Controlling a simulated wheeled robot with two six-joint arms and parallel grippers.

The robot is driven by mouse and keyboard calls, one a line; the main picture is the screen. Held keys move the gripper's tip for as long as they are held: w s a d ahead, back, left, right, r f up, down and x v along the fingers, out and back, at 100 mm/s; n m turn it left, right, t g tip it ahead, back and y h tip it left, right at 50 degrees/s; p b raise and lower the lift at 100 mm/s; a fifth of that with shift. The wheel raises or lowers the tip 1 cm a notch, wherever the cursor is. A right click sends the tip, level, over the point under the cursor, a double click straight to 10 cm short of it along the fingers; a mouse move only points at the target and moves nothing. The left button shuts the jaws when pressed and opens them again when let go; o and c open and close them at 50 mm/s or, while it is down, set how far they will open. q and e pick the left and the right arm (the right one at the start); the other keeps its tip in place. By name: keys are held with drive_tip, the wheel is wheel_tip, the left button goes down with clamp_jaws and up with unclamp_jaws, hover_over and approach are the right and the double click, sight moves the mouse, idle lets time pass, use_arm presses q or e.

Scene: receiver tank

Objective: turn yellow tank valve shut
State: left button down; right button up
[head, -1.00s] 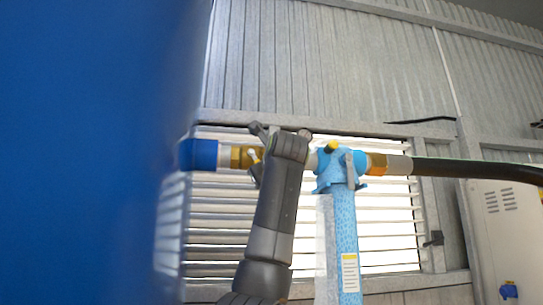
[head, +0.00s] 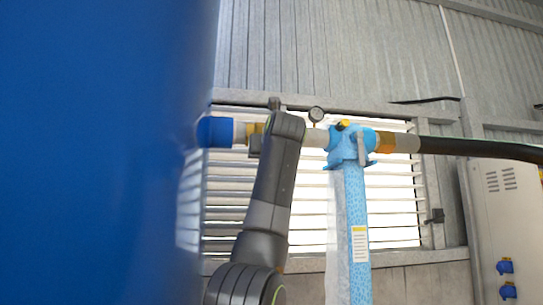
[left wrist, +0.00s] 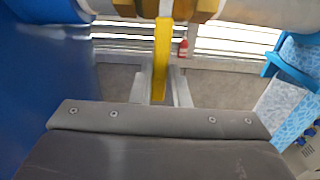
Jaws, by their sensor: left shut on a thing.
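The yellow valve lever (left wrist: 162,55) hangs down from the brass valve body (left wrist: 195,10) in the left wrist view. My left gripper (left wrist: 158,88) is shut on the lever, with one grey finger on each side of it. In the head view my left arm hides the lever and most of the gripper; a bit of the brass valve body (head: 255,128) shows beside my wrist. The valve sits in a horizontal pipe between a blue fitting (head: 215,131) at the tank and a light-blue pipe head (head: 348,143). My right gripper is not in view.
The large blue tank (head: 90,150) fills the left of the head view, close to the arm. A pressure gauge (head: 316,114) stands on the pipe. A black hose (head: 480,148) runs off right. A louvred window (head: 400,205) is behind.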

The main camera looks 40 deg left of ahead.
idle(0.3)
use_arm(q)
drive_tip(key=c, duration=1.4)
unclamp_jaws()
drive_tip(key=shift+s+r, duration=0.1)
drive_tip(key=b+v, duration=0.9)
drive_tip(key=v, duration=0.8)
drive_tip(key=shift+s+d, duration=0.2)
drive_tip(key=shift+d, duration=0.2)
